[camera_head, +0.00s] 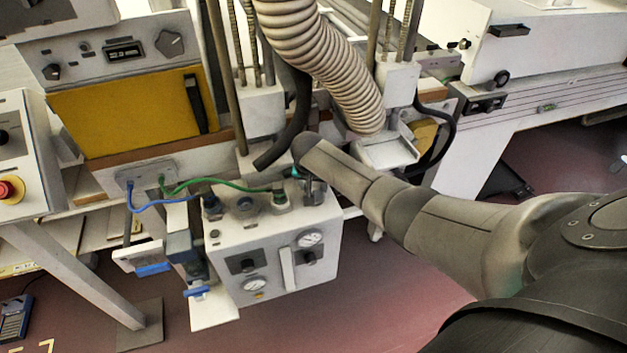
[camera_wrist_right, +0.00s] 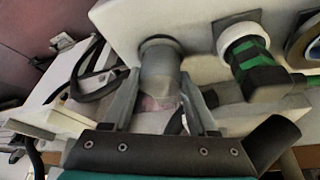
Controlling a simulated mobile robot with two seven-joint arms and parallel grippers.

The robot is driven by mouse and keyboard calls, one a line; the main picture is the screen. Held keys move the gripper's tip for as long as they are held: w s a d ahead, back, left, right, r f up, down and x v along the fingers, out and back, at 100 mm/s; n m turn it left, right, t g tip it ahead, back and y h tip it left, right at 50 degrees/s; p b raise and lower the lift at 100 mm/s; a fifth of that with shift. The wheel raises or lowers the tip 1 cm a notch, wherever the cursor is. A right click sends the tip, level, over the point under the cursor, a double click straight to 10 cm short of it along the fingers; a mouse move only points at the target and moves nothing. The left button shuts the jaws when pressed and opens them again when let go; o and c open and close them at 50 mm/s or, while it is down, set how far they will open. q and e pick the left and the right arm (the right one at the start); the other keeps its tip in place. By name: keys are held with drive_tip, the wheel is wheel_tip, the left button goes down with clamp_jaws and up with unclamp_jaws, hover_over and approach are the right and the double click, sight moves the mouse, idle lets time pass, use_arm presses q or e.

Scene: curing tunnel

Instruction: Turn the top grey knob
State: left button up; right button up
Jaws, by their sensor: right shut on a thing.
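The top grey knob (camera_wrist_right: 160,66) is a grey cylinder standing out of the white box's top face. In the right wrist view it sits between the two fingers of my right gripper (camera_wrist_right: 160,92), which are shut on it. In the head view my right arm comes in from the right and my right gripper (camera_head: 309,184) is at the back right corner of the white box (camera_head: 228,243); the arm and fingers hide most of the knob there. My left gripper is not in view.
A green plug (camera_wrist_right: 252,62) with a green cable is close beside the knob. A ribbed hose (camera_head: 325,65) and a black hose (camera_head: 283,145) hang just behind. A blue cable (camera_head: 160,203) runs at the left.

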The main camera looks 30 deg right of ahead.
drive_tip(key=shift+a+m+g+h, duration=0.15)
drive_tip(key=shift+m+g+h, duration=0.2)
drive_tip(key=shift+m, duration=0.55)
drive_tip(key=m+g, duration=0.1)
drive_tip(key=m, duration=0.1)
drive_tip(key=shift+m+h+b, duration=0.25)
drive_tip(key=shift+m+b, duration=0.05)
drive_tip(key=shift+m, duration=0.1)
drive_tip(key=m+g+b, duration=0.1)
drive_tip(key=m+b, duration=0.1)
drive_tip(key=m, duration=0.1)
drive_tip(key=shift+f, duration=0.1)
drive_tip(key=shift+m+g+b, duration=0.45)
drive_tip(key=shift+m+b, duration=0.65)
drive_tip(key=shift+m, duration=0.2)
drive_tip(key=shift+h, duration=0.3)
drive_tip(key=o, duration=1.4)
drive_tip(key=shift+c, duration=0.2)
